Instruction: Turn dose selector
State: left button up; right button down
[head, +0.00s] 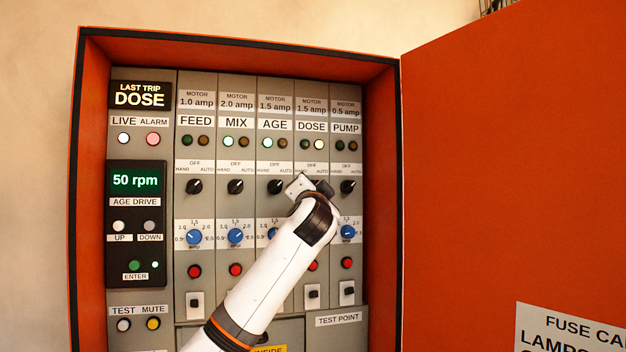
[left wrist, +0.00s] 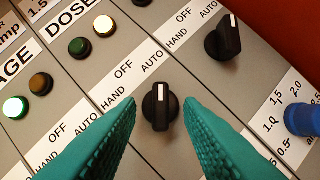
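The dose selector is a black knob with a white pointer line. It shows in the left wrist view (left wrist: 160,107), below the OFF, HAND and AUTO labels of the DOSE column, and its pointer line leans to the AUTO side. My left gripper (head: 318,187) is at this knob in the head view, where it mostly hides the knob. In the left wrist view my two teal fingers (left wrist: 160,125) are open, one on each side of the knob, with a visible gap on both sides. My right gripper is not in view.
The neighbouring PUMP selector (head: 348,186) and AGE selector (head: 275,187) sit close on either side. Blue dials (head: 194,237) and red buttons (head: 194,271) lie below. The orange cabinet door (head: 510,150) stands open at the right. The DOSE column's right lamp (head: 319,144) is lit.

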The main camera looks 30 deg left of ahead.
pick_arm(q)
jog(key=shift+w+a, duration=0.1)
jog(key=shift+w, duration=0.1)
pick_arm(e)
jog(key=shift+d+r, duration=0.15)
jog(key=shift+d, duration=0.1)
pick_arm(q)
grip_shut()
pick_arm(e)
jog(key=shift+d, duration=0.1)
